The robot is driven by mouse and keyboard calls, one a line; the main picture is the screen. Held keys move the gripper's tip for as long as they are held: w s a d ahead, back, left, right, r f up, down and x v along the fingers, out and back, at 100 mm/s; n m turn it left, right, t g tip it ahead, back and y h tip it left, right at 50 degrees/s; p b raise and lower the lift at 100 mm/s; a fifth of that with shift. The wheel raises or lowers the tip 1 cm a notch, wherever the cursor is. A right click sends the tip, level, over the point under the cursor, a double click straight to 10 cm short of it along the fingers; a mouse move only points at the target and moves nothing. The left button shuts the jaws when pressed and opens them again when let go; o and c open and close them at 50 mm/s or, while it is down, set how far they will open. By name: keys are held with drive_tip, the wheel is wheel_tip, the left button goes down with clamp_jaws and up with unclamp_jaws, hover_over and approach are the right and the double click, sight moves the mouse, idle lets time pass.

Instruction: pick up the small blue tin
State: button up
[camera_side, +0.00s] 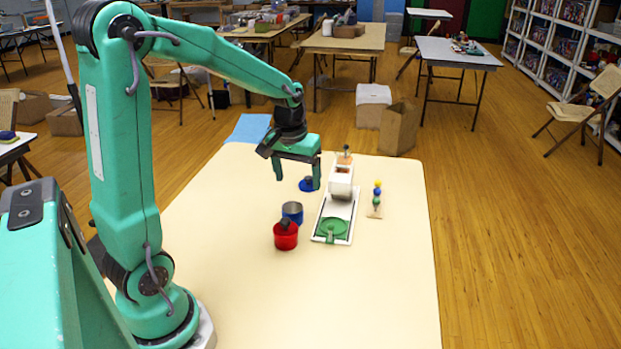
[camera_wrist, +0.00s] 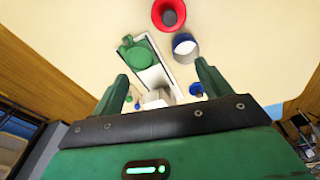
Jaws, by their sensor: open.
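The small blue tin (camera_side: 292,214) stands upright on the cream table with its grey top facing up. It also shows in the wrist view (camera_wrist: 185,49), near the top, just beyond my right-hand fingertip. My gripper (camera_side: 298,178) is open and empty, above the table and farther back than the tin. In the wrist view its two fingers (camera_wrist: 162,72) are spread apart, with nothing held between them. A flat blue piece with a dark knob (camera_side: 306,185) lies below the gripper, partly hidden by a finger.
To the right is a white tray with a green round part (camera_side: 333,228) and a white block (camera_side: 341,181). A bead stack (camera_side: 377,200) stands farther right. The front table is clear.

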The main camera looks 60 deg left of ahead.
sight(292, 211)
drive_tip(key=w+a+f+n+g, duration=0.1)
drive_tip(key=w+a+f+n, duration=0.1)
drive_tip(key=a+f, duration=0.5)
drive_tip(key=shift+w+f+n+g+h, duration=0.25)
drive_tip(key=shift+f+n+g+h, duration=0.05)
drive_tip(key=shift+f, duration=0.45)
drive_tip(key=shift+a+f, duration=0.1)
drive_tip(key=shift+f, duration=1.2)
drive_tip(key=shift+f, duration=0.1)
drive_tip(key=shift+f, duration=2.45)
drive_tip(key=shift+c, duration=0.5)
drive_tip(key=c, duration=1)
